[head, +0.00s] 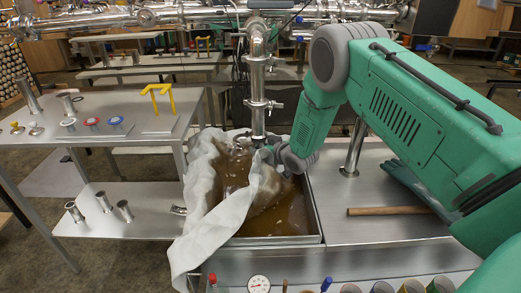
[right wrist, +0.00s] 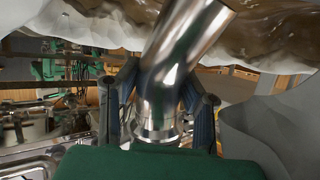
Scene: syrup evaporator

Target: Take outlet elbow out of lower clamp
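The outlet elbow (right wrist: 178,65) is a shiny bent steel tube in the right wrist view, with a flanged end (right wrist: 157,130) towards my palm. My right gripper (right wrist: 160,80) has a dark finger on each side of it and appears shut on it. In the head view the right gripper (head: 284,158) is over the syrup pan, just right of and below the vertical pipe. The lower clamp (head: 262,104) is on this pipe (head: 257,75). The gripper and cloth hide the elbow there, so I cannot tell whether it still touches the pipe. My left gripper is not in view.
White filter cloth (head: 203,170) drapes over the pan (head: 316,215) of brown syrup. A steel worktop (head: 390,228) with a wooden rod (head: 388,210) lies right. A table (head: 110,150) with fittings and a yellow handle stands left. A gauge (head: 259,284) is at the front.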

